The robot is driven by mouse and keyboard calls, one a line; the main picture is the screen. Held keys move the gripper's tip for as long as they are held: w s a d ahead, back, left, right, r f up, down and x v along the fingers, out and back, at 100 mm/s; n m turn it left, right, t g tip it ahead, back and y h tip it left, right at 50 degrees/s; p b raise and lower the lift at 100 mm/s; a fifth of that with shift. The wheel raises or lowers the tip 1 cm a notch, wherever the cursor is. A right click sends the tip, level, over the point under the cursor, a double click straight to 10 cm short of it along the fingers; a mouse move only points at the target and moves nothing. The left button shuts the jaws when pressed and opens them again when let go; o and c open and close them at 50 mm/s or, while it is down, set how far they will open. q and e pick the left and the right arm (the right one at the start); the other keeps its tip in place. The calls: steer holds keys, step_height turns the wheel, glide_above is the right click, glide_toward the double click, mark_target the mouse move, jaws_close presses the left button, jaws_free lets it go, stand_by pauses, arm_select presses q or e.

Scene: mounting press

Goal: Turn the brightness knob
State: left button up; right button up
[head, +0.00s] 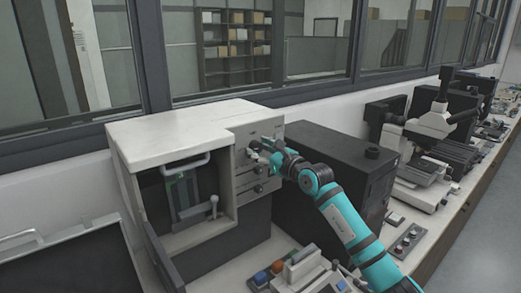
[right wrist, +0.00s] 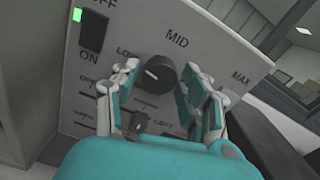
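The brightness knob (right wrist: 155,76) is a round black dial on the grey panel in the right wrist view. Its white mark sits left of centre, toward the LOW label; MID is above and MAX to the right. My right gripper (right wrist: 162,84) is open, with one finger on each side of the knob; a gap shows on the left, and contact on the right is hard to tell. In the head view my right gripper (head: 268,151) is at the front panel of the white machine (head: 180,122) and hides the knob. My left gripper is not in view.
A lit green switch (right wrist: 91,30) is at the panel's upper left, and a smaller black knob (right wrist: 140,121) sits below the dial. A dark box (head: 335,150) stands right of the machine, close to my right arm. Microscopes (head: 432,125) line the bench farther right.

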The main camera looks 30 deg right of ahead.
steer(key=c, duration=0.8)
steer(key=shift+m, duration=0.4)
steer(key=m+p, duration=0.2)
steer(key=m, duration=0.1)
steer(key=shift+r, duration=0.15)
steer(key=m+p, duration=0.4)
steer(key=shift+m, duration=0.3)
steer(key=m+p, duration=0.1)
steer(key=m, duration=0.1)
steer(key=shift+m, duration=0.3)
steer(key=m, duration=0.4)
steer(key=shift+d+f+m, duration=0.1)
steer(key=shift+f+m, duration=0.15)
steer(key=shift+m, duration=0.15)
